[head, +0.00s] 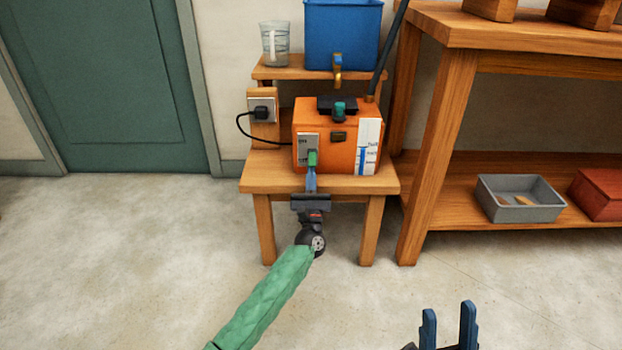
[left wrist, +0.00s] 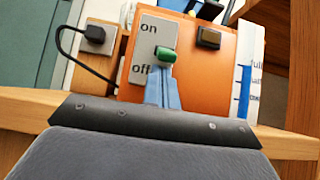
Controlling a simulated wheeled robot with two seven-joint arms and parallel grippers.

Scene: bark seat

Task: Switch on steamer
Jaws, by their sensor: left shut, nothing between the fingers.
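The orange steamer (head: 335,150) stands on a low wooden stool-like stand. Its front has a light switch plate with a green switch (head: 312,158). In the left wrist view the plate is marked "on" at the top and "off" below, and the green switch (left wrist: 166,54) sticks out between the two words; I cannot tell which setting it is in. My left gripper (head: 311,172) is shut and empty, its blue fingertips (left wrist: 160,76) right below the green switch, seemingly touching or nearly so. My right gripper (head: 448,325) is open and empty, low at the bottom right.
A plug (head: 262,111) with a black cable sits in a wall socket left of the steamer. A blue tank (head: 342,35) with a tap and a clear cup (head: 275,45) stand above. A wooden workbench (head: 440,150) is at right, with a grey tray (head: 535,210).

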